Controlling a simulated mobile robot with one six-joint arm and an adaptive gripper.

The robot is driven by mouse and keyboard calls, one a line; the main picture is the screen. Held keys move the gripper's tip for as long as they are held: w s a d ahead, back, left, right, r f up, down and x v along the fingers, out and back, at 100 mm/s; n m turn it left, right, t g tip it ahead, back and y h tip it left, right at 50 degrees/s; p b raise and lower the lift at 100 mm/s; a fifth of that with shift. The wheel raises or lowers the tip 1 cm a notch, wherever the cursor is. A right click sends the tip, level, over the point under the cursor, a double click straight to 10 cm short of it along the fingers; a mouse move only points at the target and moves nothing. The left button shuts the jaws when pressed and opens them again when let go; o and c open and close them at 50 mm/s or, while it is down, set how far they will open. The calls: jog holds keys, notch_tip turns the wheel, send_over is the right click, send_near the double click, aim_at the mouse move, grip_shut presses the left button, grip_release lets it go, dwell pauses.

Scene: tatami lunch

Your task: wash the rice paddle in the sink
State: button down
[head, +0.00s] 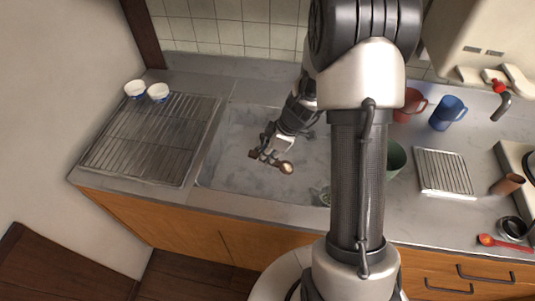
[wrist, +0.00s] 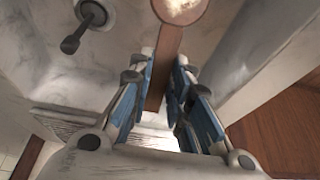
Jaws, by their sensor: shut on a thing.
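The brown wooden rice paddle (head: 286,168) is in my gripper (head: 268,157), above the grey sink basin (head: 232,165). In the wrist view my gripper's blue-padded fingers (wrist: 163,88) are closed on both sides of the paddle's handle (wrist: 167,45). The paddle's round head points away from the fingers, to the top edge of the wrist view. A pale, whitish patch covers much of the visible head there. The head's far end is cut off in that view. I cannot tell whether the paddle touches the basin. No running water is clear to see.
A wire drying rack (head: 150,138) with two small white bowls (head: 158,92) behind it lies left of the sink. A green cup (head: 396,158), a red mug (head: 408,106) and a blue mug (head: 446,114) stand to the right. A dark drain fitting (wrist: 90,14) shows in the basin.

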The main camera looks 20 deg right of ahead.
jog(key=shift+f+b, duration=2.05)
jog(key=shift+b, duration=0.2)
jog(key=shift+f, duration=3.85)
jog(key=shift+w+a, duration=0.1)
jog(key=shift+a, duration=0.05)
jog(key=shift+w+a, duration=0.25)
jog(key=shift+a, duration=0.15)
jog(key=shift+r+p, duration=3.75)
jog(key=shift+r, duration=3.55)
jog(key=shift+r, duration=0.1)
jog(key=shift+r+p, duration=1.1)
jog(key=shift+r, duration=1.3)
